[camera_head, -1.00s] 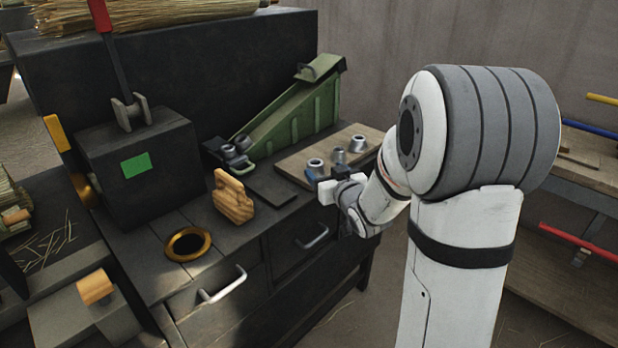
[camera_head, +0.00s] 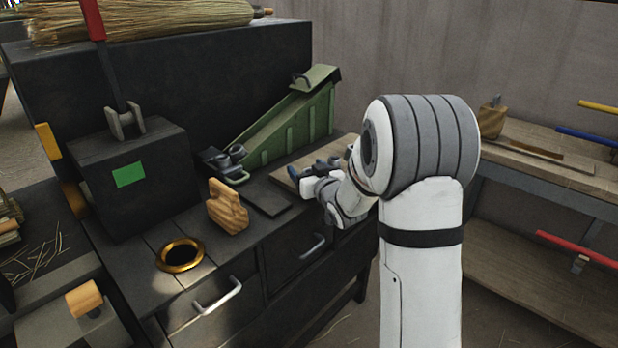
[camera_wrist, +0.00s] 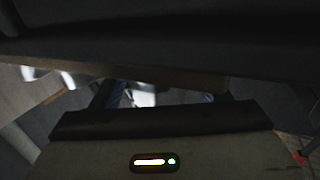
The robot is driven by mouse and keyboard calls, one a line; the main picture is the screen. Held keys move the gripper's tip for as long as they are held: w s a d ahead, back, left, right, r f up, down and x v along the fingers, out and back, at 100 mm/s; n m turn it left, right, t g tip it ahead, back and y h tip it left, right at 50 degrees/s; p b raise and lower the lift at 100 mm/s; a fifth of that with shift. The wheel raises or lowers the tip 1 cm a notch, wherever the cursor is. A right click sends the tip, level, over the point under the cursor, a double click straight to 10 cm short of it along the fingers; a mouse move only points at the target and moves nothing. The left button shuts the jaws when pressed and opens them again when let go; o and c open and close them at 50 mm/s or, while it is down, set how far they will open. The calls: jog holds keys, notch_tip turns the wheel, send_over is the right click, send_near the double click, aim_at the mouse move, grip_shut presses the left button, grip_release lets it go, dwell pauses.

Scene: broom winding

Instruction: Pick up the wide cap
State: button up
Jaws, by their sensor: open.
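My gripper (camera_head: 309,173) is open over the wooden board (camera_head: 281,176) on the dark bench. Small grey metal caps (camera_head: 334,160) stand on this board, mostly hidden behind my gripper and wrist, so I cannot tell which is the wide one. In the dark wrist view, a bright metallic piece (camera_wrist: 143,96) shows in the gap beyond the dark gripper body. It looks like part of a cap, but its outline is cut off. I cannot tell whether it lies between the fingers.
A green sloped chute (camera_head: 290,125) stands behind the board. A wooden block (camera_head: 228,207) and a brass-rimmed hole (camera_head: 180,254) are left on the bench. A dark flat plate (camera_head: 264,196) lies beside the board. A shelf with coloured rods (camera_head: 575,240) is at right.

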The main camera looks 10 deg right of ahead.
jog(key=shift+c, duration=0.3)
jog(key=c, duration=1)
jog(key=shift+r, duration=0.1)
